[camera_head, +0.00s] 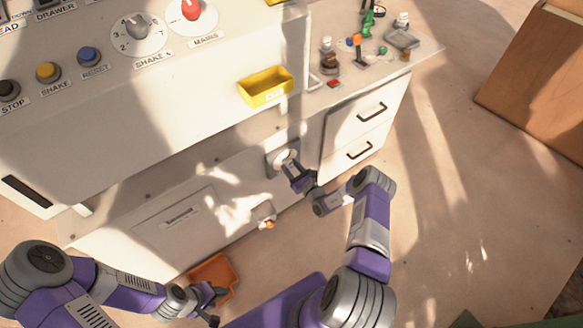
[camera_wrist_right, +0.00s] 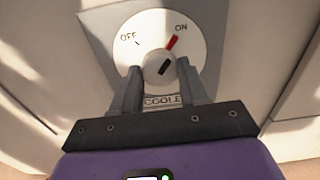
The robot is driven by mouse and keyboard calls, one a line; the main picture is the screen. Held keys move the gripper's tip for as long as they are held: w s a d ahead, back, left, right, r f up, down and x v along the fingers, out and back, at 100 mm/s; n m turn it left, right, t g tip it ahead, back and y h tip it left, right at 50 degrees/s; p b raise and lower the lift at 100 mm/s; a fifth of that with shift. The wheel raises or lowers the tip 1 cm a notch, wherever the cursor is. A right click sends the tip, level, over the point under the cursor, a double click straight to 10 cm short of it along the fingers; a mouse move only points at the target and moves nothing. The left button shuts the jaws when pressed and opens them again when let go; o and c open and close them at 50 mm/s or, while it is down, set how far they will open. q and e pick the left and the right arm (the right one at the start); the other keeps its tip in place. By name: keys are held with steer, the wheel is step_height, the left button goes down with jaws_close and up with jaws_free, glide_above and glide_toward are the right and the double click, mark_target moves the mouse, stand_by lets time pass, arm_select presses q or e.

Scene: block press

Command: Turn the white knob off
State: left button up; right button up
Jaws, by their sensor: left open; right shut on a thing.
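The white knob (camera_wrist_right: 157,62) sits at the middle of a round white dial (camera_wrist_right: 186,32) marked OFF at upper left and ON at upper right. Its red pointer is turned toward ON. A partly hidden label below reads "COOLE". In the head view, the dial (camera_head: 284,157) is on the lower front of the white machine. My right gripper (camera_head: 290,166) reaches it from the front, and in the right wrist view its two fingers (camera_wrist_right: 160,80) are shut on the knob from both sides. My left gripper (camera_head: 218,305) is open and empty at the lower left, low near the floor.
An orange-brown tray (camera_head: 213,273) lies near my left gripper. A small spout-like fitting (camera_head: 264,215) sticks out left of and below the dial. A yellow bin (camera_head: 266,86) hangs above the dial. Drawers (camera_head: 365,125) with dark handles are to the right.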

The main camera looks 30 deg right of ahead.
steer(key=n+p, duration=0.1)
steer(key=n, duration=0.3)
steer(key=shift+p, duration=0.35)
steer(key=n+p, duration=0.1)
steer(key=n, duration=0.2)
steer(key=shift+d+n, duration=0.1)
steer(key=shift+n, duration=0.2)
steer(key=n+p, duration=0.2)
steer(key=n, duration=0.2)
steer(key=shift+r, duration=0.1)
steer(key=shift+n+p, duration=0.85)
steer(key=shift+n, duration=1.05)
steer(key=shift+d, duration=0.1)
steer(key=o, duration=1.1)
steer(key=shift+c, duration=0.2)
steer(key=shift+s, duration=0.1)
